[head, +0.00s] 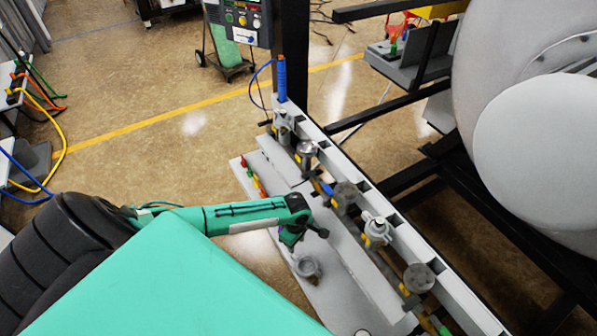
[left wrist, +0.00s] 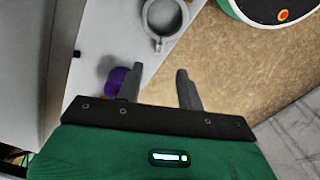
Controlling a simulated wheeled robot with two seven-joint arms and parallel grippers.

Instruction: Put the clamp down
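A grey ring-shaped piece with a small tab, which looks like the clamp (head: 306,266), lies on the white shelf (head: 340,302) in the head view. In the left wrist view the clamp (left wrist: 163,20) is at the top, beyond my fingertips and apart from them. My left gripper (head: 292,236) hangs over the shelf just above the clamp in the head view. In the left wrist view the gripper (left wrist: 160,70) has its fingers spread with nothing between them. A purple piece (left wrist: 115,82) shows beside the left finger, partly hidden by it. My right gripper is not in view.
A white rail with several valves and knobs (head: 346,193) runs along the shelf's right side. Small red and green pieces (head: 250,174) are at the shelf's far end. The big grey furnace door (head: 535,150) stands at the right. Open floor lies left of the shelf.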

